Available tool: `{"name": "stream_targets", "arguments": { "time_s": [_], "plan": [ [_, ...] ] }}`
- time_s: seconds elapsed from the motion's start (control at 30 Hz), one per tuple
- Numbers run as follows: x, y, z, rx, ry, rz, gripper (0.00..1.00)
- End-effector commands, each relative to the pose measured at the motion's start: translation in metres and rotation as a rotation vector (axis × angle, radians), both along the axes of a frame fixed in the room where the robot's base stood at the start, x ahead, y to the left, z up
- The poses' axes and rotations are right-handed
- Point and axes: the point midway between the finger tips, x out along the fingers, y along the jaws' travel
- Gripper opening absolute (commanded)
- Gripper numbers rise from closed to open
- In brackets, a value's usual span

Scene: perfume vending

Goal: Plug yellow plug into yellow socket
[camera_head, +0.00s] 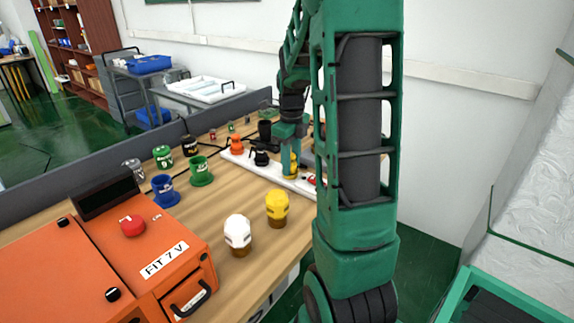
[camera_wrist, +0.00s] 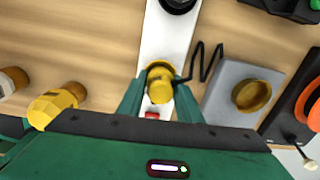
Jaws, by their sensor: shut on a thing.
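The yellow plug (camera_wrist: 160,88) is between the two fingers of my gripper (camera_wrist: 159,108) in the wrist view, over the white strip. A yellow rim shows around its far side; I cannot tell whether it is part of the plug or of a seat under it. A thin black zigzag cord runs from it towards a grey box. On that box is a round yellow fitting (camera_wrist: 252,95), which looks like the yellow socket, right of the plug and apart from it. In the head view, my gripper (camera_head: 290,168) is down at the strip, with yellow at its tip.
The white strip (camera_head: 229,157) also bears orange, black and red pieces. A yellow-topped bottle (camera_head: 277,205) and a white-topped bottle (camera_head: 238,233) stand nearer. Green (camera_head: 201,172) and blue (camera_head: 165,190) mugs stand left. An orange machine (camera_head: 150,262) fills the near left.

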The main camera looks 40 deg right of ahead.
Motion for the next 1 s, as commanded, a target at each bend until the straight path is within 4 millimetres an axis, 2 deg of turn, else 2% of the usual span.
{"name": "stream_targets", "arguments": {
  "time_s": [0.03,0.27,1.0],
  "plan": [
    [-0.006,0.001,-0.010,0.008,0.021,-0.005,0.07],
    [-0.004,0.001,-0.011,0.008,0.023,-0.006,0.07],
    [-0.007,0.002,-0.001,0.007,0.016,-0.006,0.07]
  ]
}}
